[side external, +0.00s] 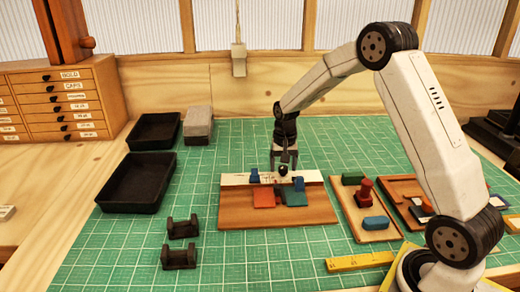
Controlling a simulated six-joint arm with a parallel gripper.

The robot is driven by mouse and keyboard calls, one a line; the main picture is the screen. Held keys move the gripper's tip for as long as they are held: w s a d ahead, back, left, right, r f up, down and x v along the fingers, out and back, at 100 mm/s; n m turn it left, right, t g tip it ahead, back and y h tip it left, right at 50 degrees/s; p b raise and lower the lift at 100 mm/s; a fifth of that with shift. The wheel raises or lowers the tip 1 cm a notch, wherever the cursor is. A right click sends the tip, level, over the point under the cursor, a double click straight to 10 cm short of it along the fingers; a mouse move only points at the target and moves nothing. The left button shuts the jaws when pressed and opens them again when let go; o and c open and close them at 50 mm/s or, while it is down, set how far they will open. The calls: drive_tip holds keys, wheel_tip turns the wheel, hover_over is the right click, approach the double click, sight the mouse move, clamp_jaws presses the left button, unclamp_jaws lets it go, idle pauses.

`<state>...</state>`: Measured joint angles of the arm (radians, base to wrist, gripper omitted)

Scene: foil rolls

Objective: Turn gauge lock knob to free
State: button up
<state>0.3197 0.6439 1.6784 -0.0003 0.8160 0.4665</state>
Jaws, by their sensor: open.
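A wooden gauge board (235,213) lies on the green mat, with a pale strip (235,180) along its back edge. A small dark round piece (283,170), which looks like the lock knob, stands on the strip between two blue blocks, one at left (255,175) and one at right (298,184). My gripper (284,162) points down over the strip, open, with its fingers at or around the dark piece. I cannot tell whether they touch it. The knob's turn setting is too small to read. A red plate (264,198) and a teal plate (293,198) lie on the board.
Two black trays (138,184) (154,130) and a grey block (198,122) stand at left. Two dark cradles (183,227) (179,257) sit in front. A wooden board (372,236) with coloured pieces and a yellow ruler (360,262) lie at right. The mat's front middle is clear.

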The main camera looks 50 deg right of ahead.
clamp_jaws()
drive_tip(key=shift+n, duration=0.4)
drive_tip(key=n, duration=0.8)
drive_tip(key=shift+n, duration=0.4)
drive_tip(key=n, duration=0.4)
drive_tip(key=shift+n, duration=2.2)
